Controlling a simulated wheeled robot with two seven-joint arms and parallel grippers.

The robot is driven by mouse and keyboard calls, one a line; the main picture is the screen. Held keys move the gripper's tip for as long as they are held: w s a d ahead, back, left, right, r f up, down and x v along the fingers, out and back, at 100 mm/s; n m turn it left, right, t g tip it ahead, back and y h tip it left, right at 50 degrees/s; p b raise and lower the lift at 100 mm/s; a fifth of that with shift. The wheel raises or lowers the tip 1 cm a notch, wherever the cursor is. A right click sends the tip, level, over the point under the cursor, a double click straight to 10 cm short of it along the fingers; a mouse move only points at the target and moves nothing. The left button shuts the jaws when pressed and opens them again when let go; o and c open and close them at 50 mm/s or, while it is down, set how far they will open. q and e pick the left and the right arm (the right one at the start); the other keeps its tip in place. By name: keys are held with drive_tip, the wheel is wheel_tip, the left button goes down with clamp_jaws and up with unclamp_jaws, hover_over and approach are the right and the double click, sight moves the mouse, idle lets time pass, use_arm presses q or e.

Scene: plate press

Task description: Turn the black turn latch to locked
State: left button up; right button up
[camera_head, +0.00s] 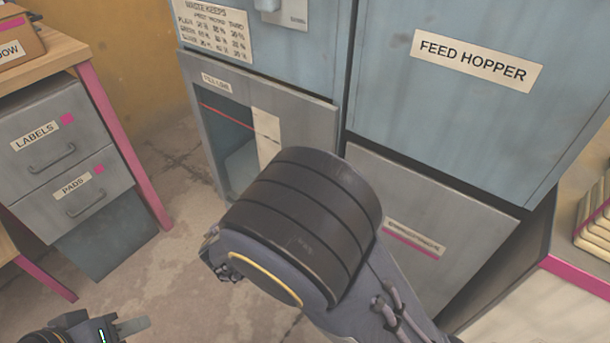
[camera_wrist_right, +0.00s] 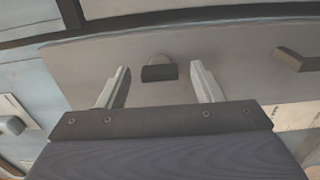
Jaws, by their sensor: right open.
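In the right wrist view a dark, short knob with a rounded back (camera_wrist_right: 159,71), which looks like the black turn latch, sits on a grey panel. My right gripper (camera_wrist_right: 160,66) is open, with its two pale fingers apart on either side of the knob. I see no contact between fingers and knob. In the head view my right arm covers the middle, and the latch and right fingers are hidden there. My left gripper (camera_head: 128,327) shows only partly at the lower left edge; its opening cannot be made out.
A second dark block-like handle (camera_wrist_right: 293,59) stands out to the right in the wrist view, and a grey one (camera_wrist_right: 13,126) at left. The head view shows the feed hopper cabinet (camera_head: 450,110), a drawer unit (camera_head: 40,130) at left and bare floor between.

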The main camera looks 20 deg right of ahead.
drive_tip(key=p+v, duration=0.1)
drive_tip(key=v, duration=0.5)
drive_tip(key=shift+s+a, duration=0.25)
idle(0.4)
drive_tip(key=s+d+f+m+g+y, duration=0.3)
drive_tip(key=s+d+g+y, duration=0.3)
drive_tip(key=s+d, duration=0.1)
drive_tip(key=s+d+f+m+g+y, duration=0.2)
drive_tip(key=s+d+m+g+y, duration=0.1)
drive_tip(key=s+d+g+y, duration=0.4)
wheel_tip(320, 180, up, 35)
drive_tip(key=s+m+t+y+p, duration=0.2)
drive_tip(key=t+y+p, duration=0.3)
drive_tip(key=p, duration=2.5)
drive_tip(key=m+t, duration=0.1)
drive_tip(key=t, duration=0.1)
drive_tip(key=shift+s+a+t, duration=0.3)
drive_tip(key=shift+s+a, duration=0.05)
drive_tip(key=shift+s, duration=0.05)
